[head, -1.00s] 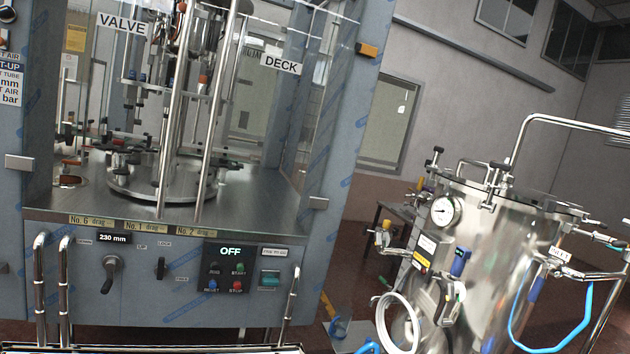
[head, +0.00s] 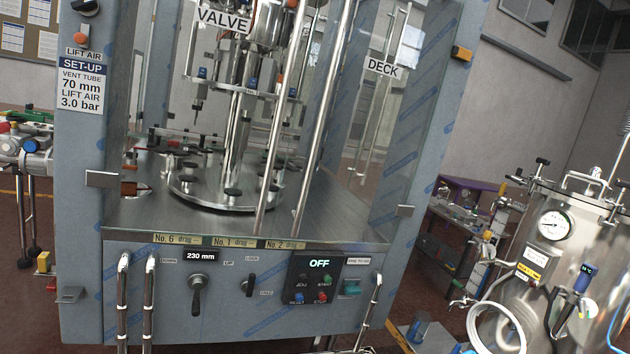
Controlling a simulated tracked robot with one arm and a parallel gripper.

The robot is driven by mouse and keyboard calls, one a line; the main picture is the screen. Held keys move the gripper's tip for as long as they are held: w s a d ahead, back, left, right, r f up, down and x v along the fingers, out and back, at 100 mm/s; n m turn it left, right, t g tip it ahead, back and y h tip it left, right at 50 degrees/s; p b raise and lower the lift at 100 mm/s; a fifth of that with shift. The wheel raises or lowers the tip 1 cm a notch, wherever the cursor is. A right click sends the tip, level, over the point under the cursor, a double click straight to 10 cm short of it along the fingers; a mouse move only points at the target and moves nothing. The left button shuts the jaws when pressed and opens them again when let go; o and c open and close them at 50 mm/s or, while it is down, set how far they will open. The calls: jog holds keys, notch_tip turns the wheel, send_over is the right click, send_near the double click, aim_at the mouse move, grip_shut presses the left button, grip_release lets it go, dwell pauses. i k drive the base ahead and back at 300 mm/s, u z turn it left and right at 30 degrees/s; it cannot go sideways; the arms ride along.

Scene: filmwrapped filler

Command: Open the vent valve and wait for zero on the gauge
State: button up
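A round white dial gauge (head: 553,225) sits on the upper side of a steel tank (head: 542,247) at the right edge of the head view. Its needle reading is too small to tell. A yellow and white label (head: 530,269) is below the gauge, and a blue-handled fitting (head: 583,276) is on the tank's front. Several black-knobbed fittings stand around the lid. I cannot tell which fitting is the vent valve. The tank's right side is cut off by the picture edge. My gripper is not in view.
A large grey filler cabinet (head: 82,215) with clear panels fills the middle, its control panel (head: 314,280) showing OFF. A white hose loop (head: 497,328) hangs before the tank. A purple-topped bench (head: 470,188) stands behind. Reddish floor shows at left and between cabinet and tank.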

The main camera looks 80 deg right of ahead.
aim_at(502, 190)
jog(key=u, duration=0.05)
jog(key=i, duration=0.45)
jog(key=z, duration=3.55)
jog(key=i, duration=2.5)
jog(key=u, duration=0.75)
